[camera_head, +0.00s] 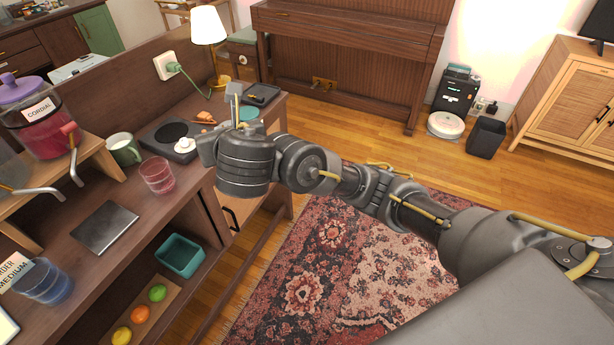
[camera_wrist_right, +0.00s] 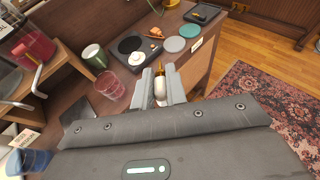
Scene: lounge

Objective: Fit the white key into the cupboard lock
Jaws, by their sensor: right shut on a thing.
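My right gripper (camera_wrist_right: 160,88) is shut on the white key (camera_wrist_right: 160,91), whose gold-coloured end shows between the fingers in the right wrist view. In the head view the right gripper (camera_head: 232,112) is at the right front edge of the wooden counter, and the key cannot be made out there. The cupboard (camera_head: 228,208) under the counter is partly covered by my right gripper and wrist; a dark handle shows on its front. I cannot make out the lock in either view. My left gripper is not in view.
On the counter are a dark device (camera_head: 166,136) with a white knob, a green mug (camera_head: 123,149), a pink glass (camera_head: 157,175) and a lit lamp (camera_head: 208,32). A teal bin (camera_head: 180,256) and fruit sit on the lower shelf. The rug side (camera_head: 330,265) is open floor.

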